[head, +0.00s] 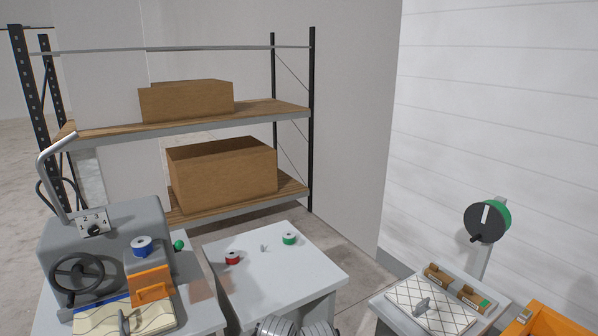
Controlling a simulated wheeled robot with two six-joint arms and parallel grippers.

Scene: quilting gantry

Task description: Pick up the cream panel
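The cream panel (98,320) lies flat at the bottom left, at the front of the grey machine (118,232). It has a blue strip along its back edge and a grey upright grip on top. Its front edge runs close to the bottom of the picture. An orange plate (151,284) with a handle stands right behind it. Neither gripper shows; only rounded grey parts, which seem to be mine, appear at the bottom middle, apart from the panel.
A grey table (285,268) in the middle holds a red spool (232,257) and a green spool (289,239). A white quilted panel (448,312) lies at right near an orange bin (545,322). A handwheel (78,280) and curved pipe flank the machine.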

